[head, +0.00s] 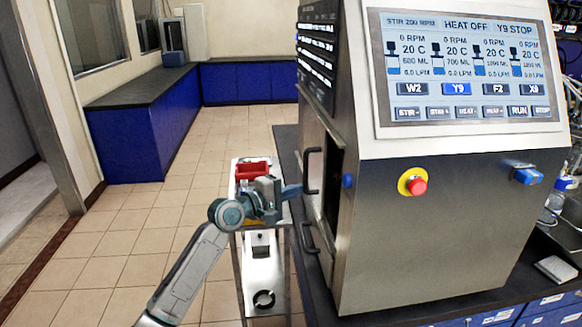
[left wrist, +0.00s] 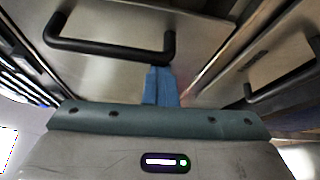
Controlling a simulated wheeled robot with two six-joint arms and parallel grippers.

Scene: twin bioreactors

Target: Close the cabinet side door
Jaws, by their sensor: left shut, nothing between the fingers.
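The steel cabinet (head: 440,235) stands at centre right with a screen on its front. Its side door (head: 313,140), on the cabinet's left side, carries a black bar handle (head: 312,170). A dark gap shows between the door and the cabinet's front edge, so the door looks ajar. My left gripper (head: 293,190) is shut and empty beside the door, its blue fingertips close to the handle. In the left wrist view the fingers (left wrist: 160,86) are together just below the door handle (left wrist: 108,50); I cannot tell whether they touch the door.
A second black handle (head: 309,237) sits lower on the cabinet side. A white cart with a red tray (head: 252,170) stands behind my left gripper. A dark counter (head: 140,87) with blue fronts runs along the wall. The tiled floor at left is clear.

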